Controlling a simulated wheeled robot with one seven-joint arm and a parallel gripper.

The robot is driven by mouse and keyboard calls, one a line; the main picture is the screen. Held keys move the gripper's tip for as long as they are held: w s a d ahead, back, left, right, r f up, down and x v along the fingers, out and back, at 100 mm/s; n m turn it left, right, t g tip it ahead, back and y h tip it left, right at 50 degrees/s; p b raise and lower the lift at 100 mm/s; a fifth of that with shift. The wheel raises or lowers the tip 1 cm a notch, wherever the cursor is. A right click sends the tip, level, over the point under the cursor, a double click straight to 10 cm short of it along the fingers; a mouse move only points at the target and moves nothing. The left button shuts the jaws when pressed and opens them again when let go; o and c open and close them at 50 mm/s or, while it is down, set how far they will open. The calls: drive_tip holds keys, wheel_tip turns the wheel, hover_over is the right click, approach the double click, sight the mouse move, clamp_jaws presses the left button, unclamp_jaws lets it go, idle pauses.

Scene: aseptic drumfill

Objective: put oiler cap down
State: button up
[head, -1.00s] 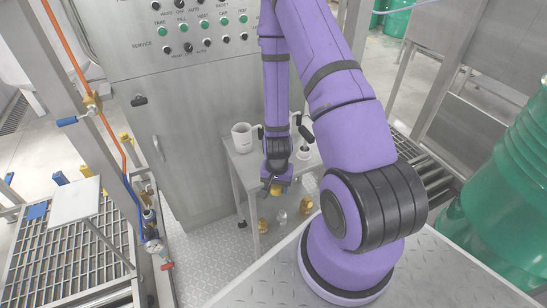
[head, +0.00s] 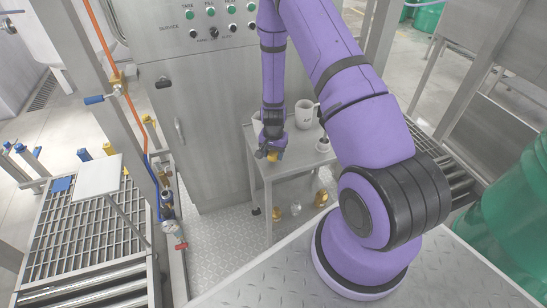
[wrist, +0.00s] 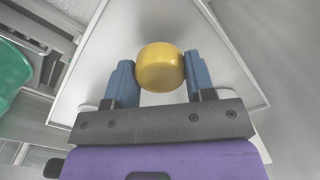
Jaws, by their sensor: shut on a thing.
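The oiler cap (wrist: 160,67) is a small, round, yellow-gold piece. My gripper (wrist: 161,72) is shut on it, with a blue fingertip on each side. In the head view the cap (head: 273,156) shows as a small yellow spot under my gripper (head: 272,151), at the left part of a small steel table (head: 262,172). In the wrist view the table's bare top (wrist: 215,75) lies behind the cap. I cannot tell whether the cap touches the top.
A white mug (head: 304,114) stands at the back of the table, and another white container is partly hidden behind my gripper. A small white dish (head: 323,145) with a dark upright piece is at the right. Brass-coloured fittings (head: 321,198) sit below the tabletop. A grey cabinet (head: 205,130) stands behind.

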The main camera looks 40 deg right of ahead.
drive_tip(key=shift+f, duration=1.15)
drive_tip(key=shift+f, duration=0.1)
drive_tip(key=o, duration=1.2)
